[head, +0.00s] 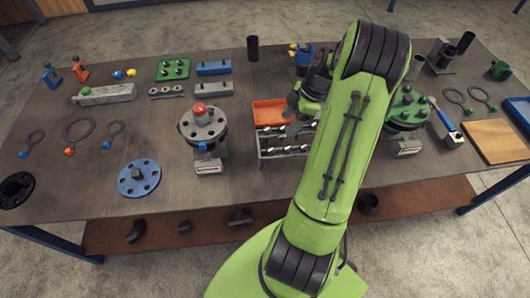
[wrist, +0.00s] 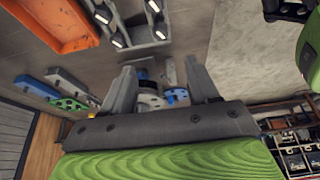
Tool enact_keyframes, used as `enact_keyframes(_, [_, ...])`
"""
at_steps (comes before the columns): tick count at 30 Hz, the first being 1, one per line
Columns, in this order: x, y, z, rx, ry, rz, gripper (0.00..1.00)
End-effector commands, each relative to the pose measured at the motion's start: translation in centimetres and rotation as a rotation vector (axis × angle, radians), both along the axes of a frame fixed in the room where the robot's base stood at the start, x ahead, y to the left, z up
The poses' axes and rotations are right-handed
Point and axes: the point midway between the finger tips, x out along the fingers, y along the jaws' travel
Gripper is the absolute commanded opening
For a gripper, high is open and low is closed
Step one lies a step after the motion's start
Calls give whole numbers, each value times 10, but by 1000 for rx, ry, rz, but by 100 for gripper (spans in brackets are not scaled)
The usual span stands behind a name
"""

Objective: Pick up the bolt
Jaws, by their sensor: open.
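Several bolts (head: 283,150) with pale shafts sit in rows in a metal rack (head: 262,153) at the middle of the table. Part of the rack is hidden behind my arm in the head view. In the wrist view, bolts (wrist: 118,42) in the rack show at the top, beyond my fingers. I cannot tell which single bolt the task means. My gripper (wrist: 160,76) is open, with nothing seen between its fingers. In the head view it is partly hidden by my arm, near the back of the rack.
An orange tray (head: 268,113) stands just behind the rack; it also shows in the wrist view (wrist: 55,27). A grey flanged pipe with a red knob (head: 200,124) stands to the left, and a green flange (head: 407,108) to the right.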

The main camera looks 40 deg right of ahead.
Motion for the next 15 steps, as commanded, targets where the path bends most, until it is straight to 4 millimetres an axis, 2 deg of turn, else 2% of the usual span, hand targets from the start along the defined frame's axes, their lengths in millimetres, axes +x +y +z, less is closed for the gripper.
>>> enact_keyframes(1, [3,7,-13,7,3,4,60])
enact_keyframes(6, [12,20,-52,6,5,2,60])
enact_keyframes(15, [21,34,-93,7,5,1,60])
